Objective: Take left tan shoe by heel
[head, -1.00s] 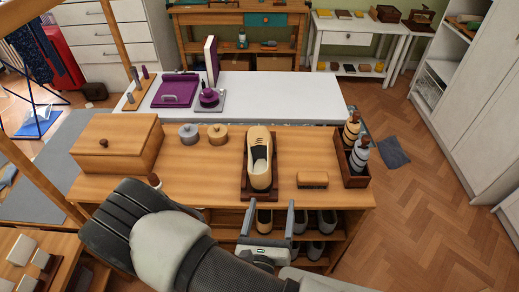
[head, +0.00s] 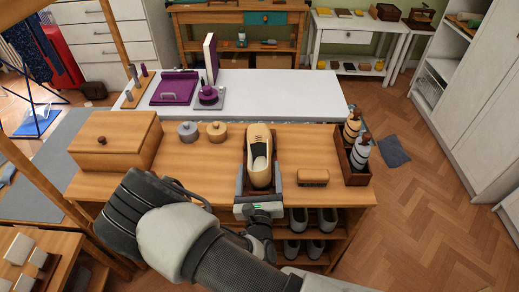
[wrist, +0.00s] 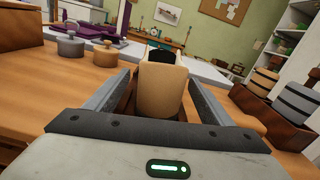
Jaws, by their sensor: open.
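The tan shoe (head: 259,150) stands upright in a narrow dark brown tray on the wooden bench top (head: 335,187), its heel toward me. In the wrist view the shoe's heel (wrist: 163,94) fills the space between my fingers. My gripper (head: 259,172) is open, with one finger on each side of the heel; it also shows in the wrist view (wrist: 160,83). Gaps show between fingers and heel, so I see no grip. The tray is partly hidden by the shoe and fingers.
A brush (head: 313,177) and a dark caddy (head: 348,178) with striped bottles stand to the right. Two round lidded pots (head: 216,132) and a wooden box (head: 116,140) stand left. Grey shoes (head: 316,249) sit on shelves below.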

